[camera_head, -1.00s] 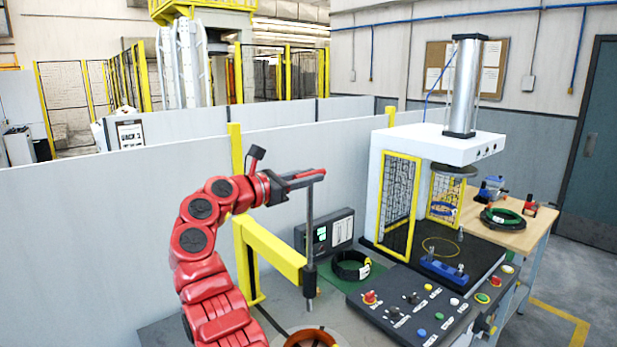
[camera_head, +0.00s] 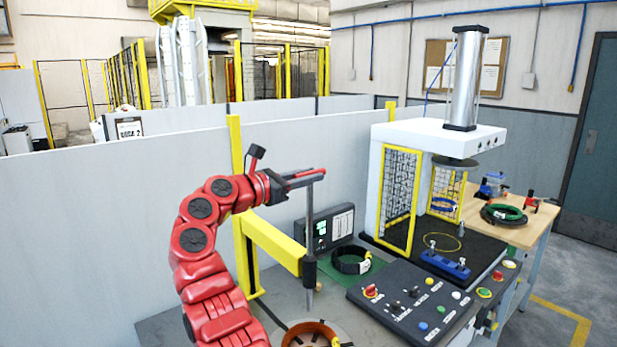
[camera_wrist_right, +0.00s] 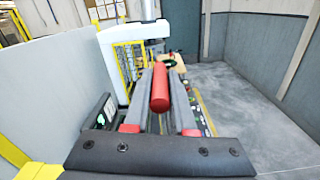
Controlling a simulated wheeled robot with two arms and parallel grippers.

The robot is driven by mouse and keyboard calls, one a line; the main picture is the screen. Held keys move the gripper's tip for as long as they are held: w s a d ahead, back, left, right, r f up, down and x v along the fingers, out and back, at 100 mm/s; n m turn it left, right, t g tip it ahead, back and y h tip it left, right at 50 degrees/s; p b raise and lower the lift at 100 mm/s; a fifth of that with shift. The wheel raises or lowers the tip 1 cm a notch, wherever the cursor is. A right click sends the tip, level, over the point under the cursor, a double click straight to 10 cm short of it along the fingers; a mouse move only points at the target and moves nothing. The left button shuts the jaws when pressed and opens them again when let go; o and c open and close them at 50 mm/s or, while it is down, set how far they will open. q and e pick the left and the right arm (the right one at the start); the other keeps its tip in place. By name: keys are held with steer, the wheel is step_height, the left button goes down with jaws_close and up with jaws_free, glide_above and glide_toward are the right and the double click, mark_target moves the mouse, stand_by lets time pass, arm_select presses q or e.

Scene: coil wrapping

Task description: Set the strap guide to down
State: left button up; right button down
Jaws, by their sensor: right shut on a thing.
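The strap guide is a grey upright rod (camera_head: 310,215) with a red handle (camera_head: 322,173) at its top. It passes through the end of a yellow arm (camera_head: 270,242), and a dark lower end (camera_head: 309,270) shows below. My right gripper (camera_head: 305,178) is shut on the red handle, which lies between its fingers in the right wrist view (camera_wrist_right: 160,88). Below the rod is a round grey table with an orange-brown ring (camera_head: 310,331), partly cut off by the frame. My left gripper is not in view.
A control panel (camera_head: 415,305) with buttons and knobs lies right of the rod. A black coil (camera_head: 350,262) sits on a green mat behind it. A white press (camera_head: 440,135) with yellow mesh guards stands further right. A grey partition (camera_head: 110,230) runs behind my arm.

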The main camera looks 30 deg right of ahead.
mark_target(308, 258)
step_height(308, 258, down, 18)
steer(key=b, duration=1.1)
steer(key=shift+f+b, duration=0.25)
steer(key=shift+b, duration=0.05)
steer(key=shift+f, duration=0.45)
steer(key=shift+a, duration=0.1)
steer(key=c, duration=0.9)
jaws_free()
steer(key=shift+f, duration=0.1)
steer(key=shift+o, duration=0.7)
steer(key=s+a+b, duration=0.1)
steer(key=a+b, duration=0.2)
steer(key=a, duration=1.4)
steer(key=shift+s+a, duration=0.15)
